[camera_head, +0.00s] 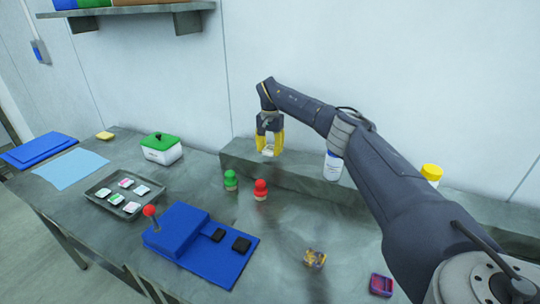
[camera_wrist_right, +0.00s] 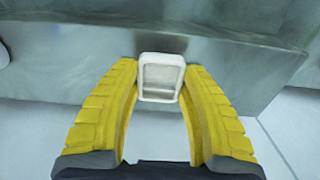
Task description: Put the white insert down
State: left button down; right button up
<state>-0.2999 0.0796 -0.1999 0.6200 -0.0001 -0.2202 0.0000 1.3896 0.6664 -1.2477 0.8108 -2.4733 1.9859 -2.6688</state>
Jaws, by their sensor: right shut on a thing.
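The white insert (camera_wrist_right: 162,78) is a small, hollow, rounded rectangular piece. It sits between the yellow fingertips of my right gripper (camera_head: 269,146) in the head view. In the right wrist view my right gripper (camera_wrist_right: 161,85) is shut on it, one finger on each side. The gripper hangs downward close to the stone ledge at the back of the table; I cannot tell whether the insert touches the ledge. My left gripper is not in view.
A green figure (camera_head: 230,180) and a red figure (camera_head: 261,189) stand in front of the ledge (camera_head: 300,170). A blue device (camera_head: 185,238), a tray (camera_head: 103,206) and a white box with green lid (camera_head: 160,155) are left. A white bottle (camera_head: 332,167) stands beside my arm.

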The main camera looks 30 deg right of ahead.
aim_at(270, 151)
jog(key=shift+f, duration=1.3)
jog(key=shift+f, duration=0.1)
jog(key=o, duration=1.1)
notch_tip(270, 151, up, 12)
jog(key=shift+r, duration=0.1)
